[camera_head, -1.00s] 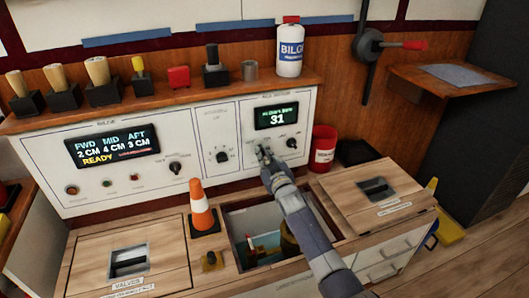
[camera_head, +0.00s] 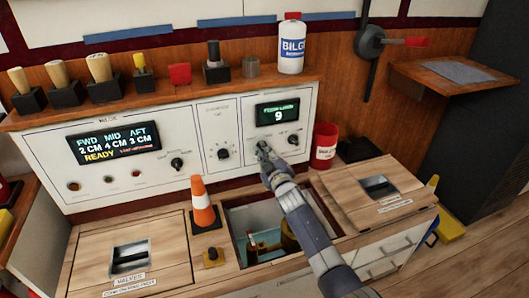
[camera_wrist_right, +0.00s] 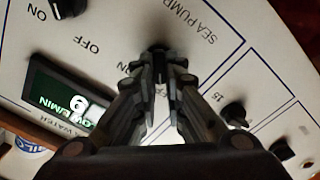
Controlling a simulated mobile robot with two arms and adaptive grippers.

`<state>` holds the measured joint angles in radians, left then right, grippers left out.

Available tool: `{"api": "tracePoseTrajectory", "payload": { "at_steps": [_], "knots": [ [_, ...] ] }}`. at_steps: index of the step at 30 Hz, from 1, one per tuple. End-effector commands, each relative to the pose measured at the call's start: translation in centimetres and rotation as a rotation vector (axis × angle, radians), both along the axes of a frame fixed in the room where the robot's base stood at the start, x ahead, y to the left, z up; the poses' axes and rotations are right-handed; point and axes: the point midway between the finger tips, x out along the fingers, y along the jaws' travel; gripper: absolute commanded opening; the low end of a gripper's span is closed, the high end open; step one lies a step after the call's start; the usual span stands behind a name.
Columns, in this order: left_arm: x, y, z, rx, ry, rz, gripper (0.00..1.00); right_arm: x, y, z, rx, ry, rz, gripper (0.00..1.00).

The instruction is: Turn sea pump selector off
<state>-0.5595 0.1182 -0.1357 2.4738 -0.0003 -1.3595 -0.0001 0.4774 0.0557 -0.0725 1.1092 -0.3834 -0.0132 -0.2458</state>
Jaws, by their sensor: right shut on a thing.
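My right gripper (camera_head: 264,148) reaches the white panel just below the small green display. It is shut on a small dark knob (camera_wrist_right: 160,52), mostly hidden between the fingertips in the wrist view. The words SEA PUMP (camera_wrist_right: 208,24) are printed beside this knob, and OFF (camera_wrist_right: 84,46) stands to its left. The knob's pointing direction is hidden by the fingers. The small display (camera_head: 278,114) shows a 9 and also appears in the wrist view (camera_wrist_right: 70,98). My left gripper is not in view.
Another dark knob (camera_head: 292,140) sits right of the gripper. An orange cone (camera_head: 203,205) stands left of an open hatch (camera_head: 230,222) under my right arm. A red can (camera_head: 323,150) stands to the right. A bottle (camera_head: 291,48) stands on the shelf above.

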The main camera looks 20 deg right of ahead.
Motion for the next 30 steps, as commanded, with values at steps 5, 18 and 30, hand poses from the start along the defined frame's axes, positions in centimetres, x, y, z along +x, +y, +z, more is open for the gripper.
{"api": "tracePoseTrajectory", "payload": {
  "at_steps": [5,18,30],
  "knots": [
    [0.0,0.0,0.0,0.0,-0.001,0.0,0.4,0.0,0.0,-0.1,-0.004,0.001,0.0,0.0],
    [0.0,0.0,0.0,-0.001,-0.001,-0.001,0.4,0.0,0.0,0.0,-0.002,0.001,0.001,0.3],
    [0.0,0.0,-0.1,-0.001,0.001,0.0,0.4,-3.0,-0.1,-0.1,-0.003,0.001,0.001,0.3]
  ]
}}
